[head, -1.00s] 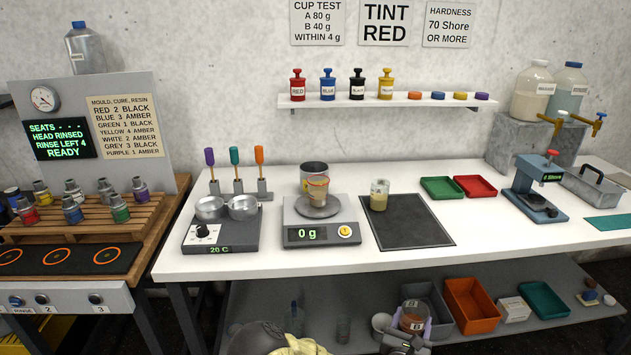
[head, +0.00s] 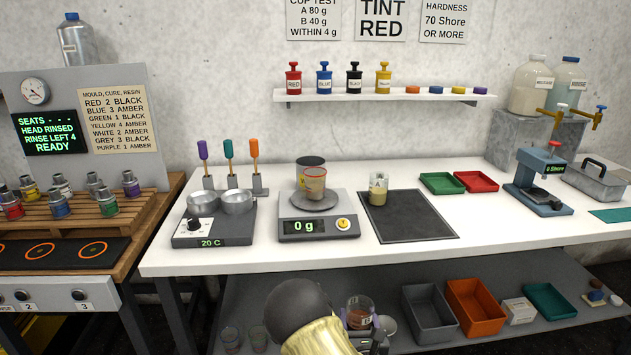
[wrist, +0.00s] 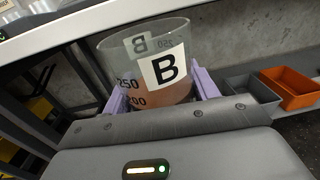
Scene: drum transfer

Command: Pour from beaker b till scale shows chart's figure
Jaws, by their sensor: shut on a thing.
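My gripper (head: 358,320) is shut on beaker B (head: 361,303), low in front of the bench. In the wrist view, beaker B (wrist: 165,69) sits between lilac fingers, with a "B" label, 200 and 250 marks and amber-pink liquid. The scale (head: 319,226) on the bench reads 0 g.
Beaker A (head: 378,190) with tan liquid stands on the dark mat (head: 415,222) right of the scale. A dark pot (head: 310,164) is behind the cup. A hot plate (head: 213,222) is left of the scale. The bench's front edge lies above beaker B; trays sit on the lower shelf.

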